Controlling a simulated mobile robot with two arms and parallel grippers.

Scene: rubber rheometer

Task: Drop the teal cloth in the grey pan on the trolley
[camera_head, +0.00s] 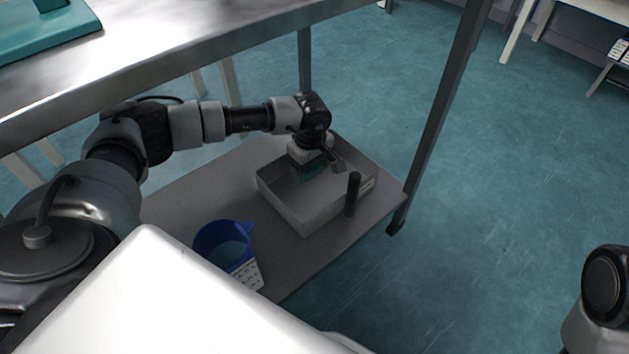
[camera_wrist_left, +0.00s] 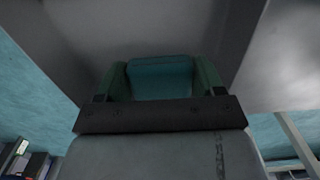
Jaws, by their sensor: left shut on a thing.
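The grey pan (camera_head: 297,219) sits on the lower shelf of the trolley (camera_head: 205,193) in the head view. My left gripper (camera_head: 312,168) reaches in under the top shelf and points down over the inside of the pan. It is shut on the teal cloth (camera_head: 304,174), which shows small and dark below it. In the left wrist view the cloth (camera_wrist_left: 160,77) sits between the two fingers of the gripper (camera_wrist_left: 161,84). I cannot tell whether the cloth touches the pan floor. My right gripper is out of view.
A blue jug (camera_head: 220,240) with a white label stands nearer me on the lower shelf. A black cylinder (camera_head: 353,194) stands at the pan's right corner. The metal top shelf (camera_head: 190,42) lies above my left arm, and a trolley leg (camera_head: 440,110) rises to the right.

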